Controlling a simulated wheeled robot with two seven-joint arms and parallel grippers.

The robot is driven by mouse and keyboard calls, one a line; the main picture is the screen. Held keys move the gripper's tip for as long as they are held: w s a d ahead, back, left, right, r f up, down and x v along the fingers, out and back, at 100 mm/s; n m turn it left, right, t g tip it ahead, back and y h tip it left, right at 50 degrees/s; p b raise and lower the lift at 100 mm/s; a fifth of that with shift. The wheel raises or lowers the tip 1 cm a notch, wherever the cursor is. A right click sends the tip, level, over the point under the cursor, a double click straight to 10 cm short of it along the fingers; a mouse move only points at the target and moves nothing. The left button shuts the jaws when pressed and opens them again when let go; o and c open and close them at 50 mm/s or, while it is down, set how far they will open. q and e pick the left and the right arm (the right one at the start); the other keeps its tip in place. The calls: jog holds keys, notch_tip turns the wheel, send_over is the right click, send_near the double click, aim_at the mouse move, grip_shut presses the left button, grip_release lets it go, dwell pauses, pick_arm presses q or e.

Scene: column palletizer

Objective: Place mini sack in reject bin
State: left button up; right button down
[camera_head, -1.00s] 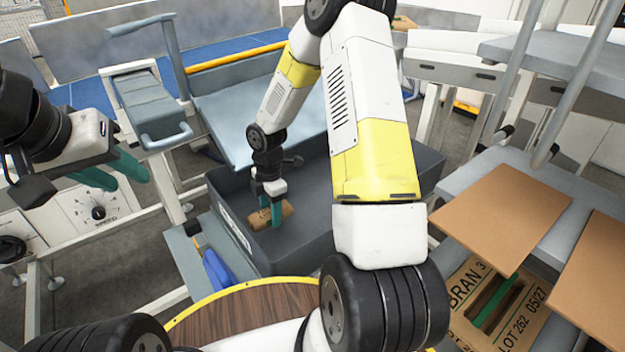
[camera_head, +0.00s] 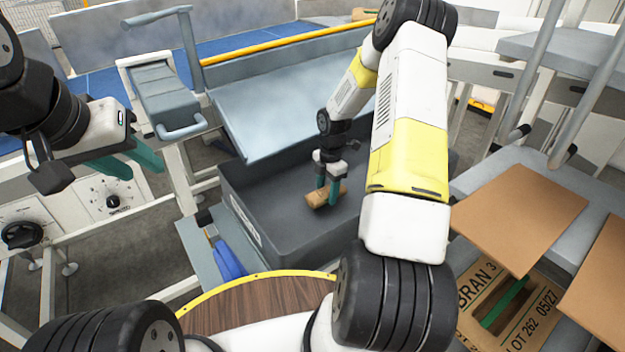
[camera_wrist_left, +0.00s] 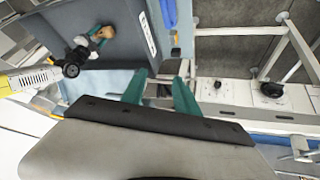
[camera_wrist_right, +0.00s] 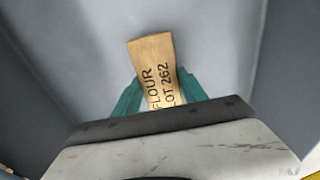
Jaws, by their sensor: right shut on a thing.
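The mini sack (camera_head: 326,195) is a small brown bag. In the right wrist view the sack (camera_wrist_right: 157,75) shows print reading FLOUR and LOT 262. My right gripper (camera_head: 328,188) has green fingers shut on it, inside the outline of the dark grey reject bin (camera_head: 268,236). Whether the sack touches the bin floor I cannot tell. The bin's grey inner walls fill the right wrist view. My left gripper (camera_head: 128,165) is at the left, away from the bin, its green fingers apart and empty; they also show in the left wrist view (camera_wrist_left: 160,90).
A sloped grey chute (camera_head: 280,110) stands behind the bin. A wooden round table top (camera_head: 255,303) with a yellow rim is in front. An open printed carton (camera_head: 480,310) is at the right. A control panel with a dial (camera_head: 112,200) is at the left.

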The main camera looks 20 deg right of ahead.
jog(key=shift+a+f, duration=0.15)
jog(key=shift+f, duration=1.1)
jog(key=shift+f, duration=0.2)
jog(key=c, duration=0.6)
grip_release()
